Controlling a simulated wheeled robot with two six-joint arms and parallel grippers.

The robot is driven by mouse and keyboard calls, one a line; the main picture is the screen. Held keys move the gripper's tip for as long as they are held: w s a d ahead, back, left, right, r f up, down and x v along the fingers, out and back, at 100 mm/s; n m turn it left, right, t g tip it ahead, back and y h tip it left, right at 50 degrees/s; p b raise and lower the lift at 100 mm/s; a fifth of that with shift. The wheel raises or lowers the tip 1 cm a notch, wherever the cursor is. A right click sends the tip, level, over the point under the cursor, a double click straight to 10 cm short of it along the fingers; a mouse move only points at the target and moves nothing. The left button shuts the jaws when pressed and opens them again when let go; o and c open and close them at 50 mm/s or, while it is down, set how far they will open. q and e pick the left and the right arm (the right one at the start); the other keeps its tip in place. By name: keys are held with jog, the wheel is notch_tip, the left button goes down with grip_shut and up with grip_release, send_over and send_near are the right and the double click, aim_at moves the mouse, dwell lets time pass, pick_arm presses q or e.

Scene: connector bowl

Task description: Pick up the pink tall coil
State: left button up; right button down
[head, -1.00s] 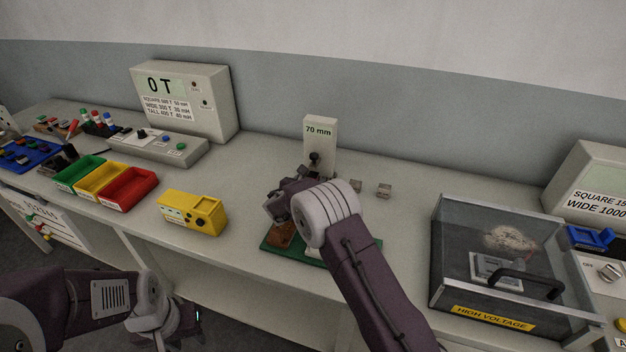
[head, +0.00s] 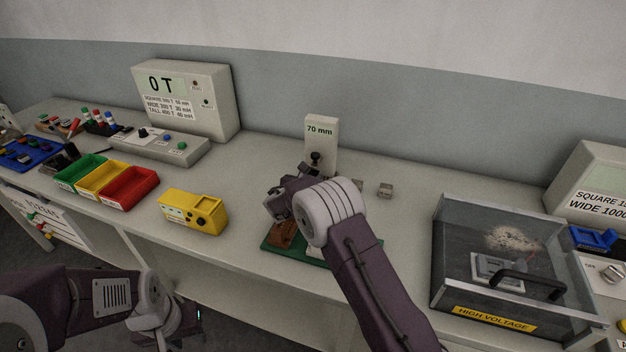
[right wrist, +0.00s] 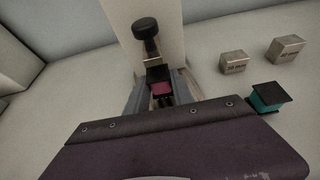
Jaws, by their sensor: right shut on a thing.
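The pink coil (right wrist: 162,89), with a dark end plate, shows between the fingers of my right gripper (right wrist: 160,98) in the right wrist view. The gripper is shut on it, just in front of the pale 70 mm post with its black knob. Its lower part is hidden by the gripper body. In the head view my right wrist and arm cover the coil. My left gripper (head: 190,322) hangs low at the bottom left, in front of the bench, and its jaws are too unclear to tell.
The 70 mm post (head: 321,142) stands behind my right gripper. A teal coil (right wrist: 267,96) and two small metal blocks (right wrist: 233,63) lie to its right. A yellow device (head: 193,212) is on the left, and a clear high-voltage box (head: 450,285) on the right.

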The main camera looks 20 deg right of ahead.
jog(key=s+a, duration=0.2)
jog(key=shift+s+r, duration=0.15)
jog(key=shift+s, duration=0.25)
notch_tip(320, 180, up, 14)
jog(key=p, duration=0.2)
jog(key=shift+w+d+f, duration=0.15)
jog(key=shift+f, duration=0.05)
